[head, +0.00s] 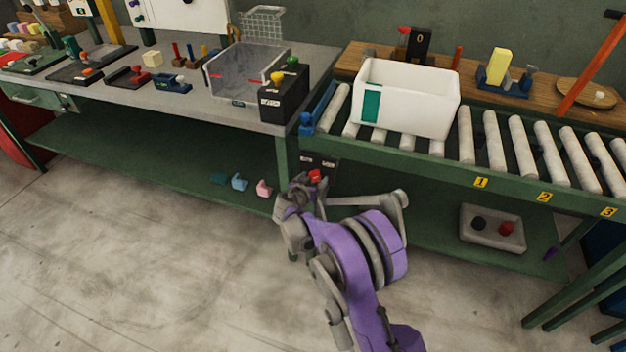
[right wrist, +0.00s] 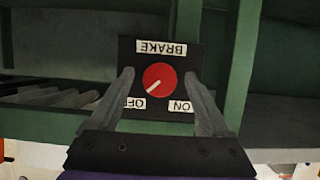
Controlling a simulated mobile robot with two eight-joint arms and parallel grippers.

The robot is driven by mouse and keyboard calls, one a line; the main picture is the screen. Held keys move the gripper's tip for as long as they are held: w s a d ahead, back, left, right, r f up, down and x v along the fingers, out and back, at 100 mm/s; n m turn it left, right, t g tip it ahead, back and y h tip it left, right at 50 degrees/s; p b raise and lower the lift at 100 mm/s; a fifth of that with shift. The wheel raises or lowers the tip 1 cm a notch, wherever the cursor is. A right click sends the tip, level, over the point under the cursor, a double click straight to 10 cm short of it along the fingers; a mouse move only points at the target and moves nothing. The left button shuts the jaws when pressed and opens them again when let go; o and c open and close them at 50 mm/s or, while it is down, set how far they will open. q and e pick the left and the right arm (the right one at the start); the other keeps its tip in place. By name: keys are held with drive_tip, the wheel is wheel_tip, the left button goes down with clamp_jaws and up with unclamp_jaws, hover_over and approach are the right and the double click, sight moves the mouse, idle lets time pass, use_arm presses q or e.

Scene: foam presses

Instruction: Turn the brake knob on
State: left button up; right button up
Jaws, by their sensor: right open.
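The brake knob (right wrist: 158,77) is a red round dial with a white pointer line on a black panel (right wrist: 135,62). In the right wrist view the panel appears upside down, with labels BRAKE, OFF and ON. The pointer is directed at the lower left, toward the OFF label (right wrist: 134,103); the ON label (right wrist: 181,106) is at the lower right. In the head view the red knob (head: 315,176) shows beside my right gripper (head: 302,187). My right gripper is open, one finger on each side of the knob. I cannot tell whether they touch it. My left gripper is not visible.
The panel sits beside green frame posts, below the roller conveyor (head: 465,135) with a white bin (head: 425,103). A grey workbench (head: 200,97) stands to the left. A grey box with black and red knobs (head: 490,236) is on the lower shelf. The floor in front is clear.

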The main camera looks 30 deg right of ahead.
clamp_jaws()
idle(0.5)
drive_tip(key=shift+n, duration=0.3)
drive_tip(key=n, duration=0.1)
drive_tip(key=n+g+h+b, duration=0.1)
drive_tip(key=shift+w+a+f+n+g, duration=0.1)
drive_tip(key=shift+w+n+g, duration=0.05)
drive_tip(key=shift+n+g, duration=0.15)
drive_tip(key=n+g+h+b, duration=0.1)
drive_tip(key=n+h, duration=0.1)
drive_tip(key=n, duration=0.1)
drive_tip(key=shift+f+b, duration=0.1)
drive_tip(key=shift+b, duration=0.3)
drive_tip(key=n+h+b, duration=0.2)
drive_tip(key=n, duration=0.2)
drive_tip(key=shift+f+g, duration=0.1)
drive_tip(key=shift+g, duration=0.3)
drive_tip(key=shift+n+h+b, duration=0.8)
drive_tip(key=shift+n+b, duration=0.2)
drive_tip(key=shift+n, duration=0.8)
